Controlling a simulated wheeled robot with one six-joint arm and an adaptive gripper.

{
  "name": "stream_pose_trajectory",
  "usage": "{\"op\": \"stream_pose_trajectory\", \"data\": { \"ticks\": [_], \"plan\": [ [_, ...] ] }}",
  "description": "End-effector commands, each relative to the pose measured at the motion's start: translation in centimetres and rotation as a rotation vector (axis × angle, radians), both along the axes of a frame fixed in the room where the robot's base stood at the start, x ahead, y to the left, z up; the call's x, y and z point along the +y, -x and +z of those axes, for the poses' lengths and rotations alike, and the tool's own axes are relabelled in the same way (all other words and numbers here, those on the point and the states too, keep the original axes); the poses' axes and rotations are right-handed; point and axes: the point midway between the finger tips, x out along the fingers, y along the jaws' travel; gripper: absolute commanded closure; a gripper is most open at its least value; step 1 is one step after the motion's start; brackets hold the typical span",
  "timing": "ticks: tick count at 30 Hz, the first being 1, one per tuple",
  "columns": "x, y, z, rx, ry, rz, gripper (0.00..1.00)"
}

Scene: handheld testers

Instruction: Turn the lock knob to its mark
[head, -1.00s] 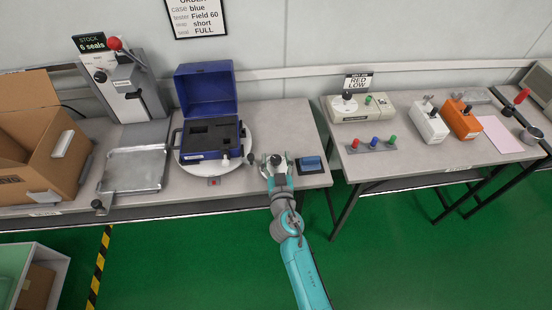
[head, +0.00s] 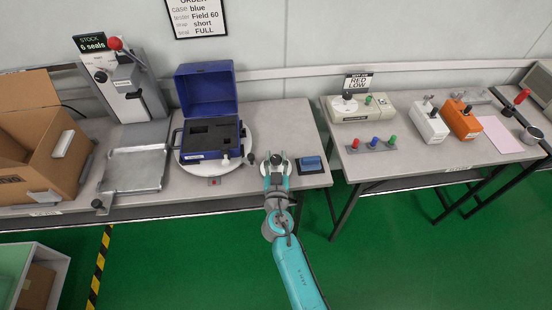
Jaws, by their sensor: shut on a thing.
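My gripper (head: 277,163) is at the front of the left table, pointing away from me. Its fingers are around a small dark knob (head: 276,158), which seems to be the lock knob, on a pale round base. The fingers hide much of the knob and base. I cannot make out the mark or which way the knob points.
An open blue case (head: 208,140) sits on a white turntable (head: 188,164) left of the gripper. A small dark ball-ended handle (head: 252,158) is between them. A blue block on a dark pad (head: 311,165) lies close to the gripper's right.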

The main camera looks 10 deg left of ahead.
Motion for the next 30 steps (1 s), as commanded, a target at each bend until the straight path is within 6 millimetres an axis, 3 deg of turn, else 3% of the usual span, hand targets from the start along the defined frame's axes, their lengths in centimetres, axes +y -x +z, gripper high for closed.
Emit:
{"op": "stream_pose_trajectory", "data": {
  "ticks": [12,25,26,29,30],
  "plan": [
    [0.13,0.05,-0.08,-0.003,-0.001,-0.248,0.97],
    [-0.04,0.1,-0.04,-0.005,-0.002,-0.286,0.97],
    [-0.04,0.1,-0.04,-0.004,-0.002,-0.285,0.6],
    [-0.03,0.1,-0.02,-0.005,-0.002,-0.285,0.36],
    [-0.04,0.1,-0.01,-0.005,-0.002,-0.285,0.36]
  ]
}}
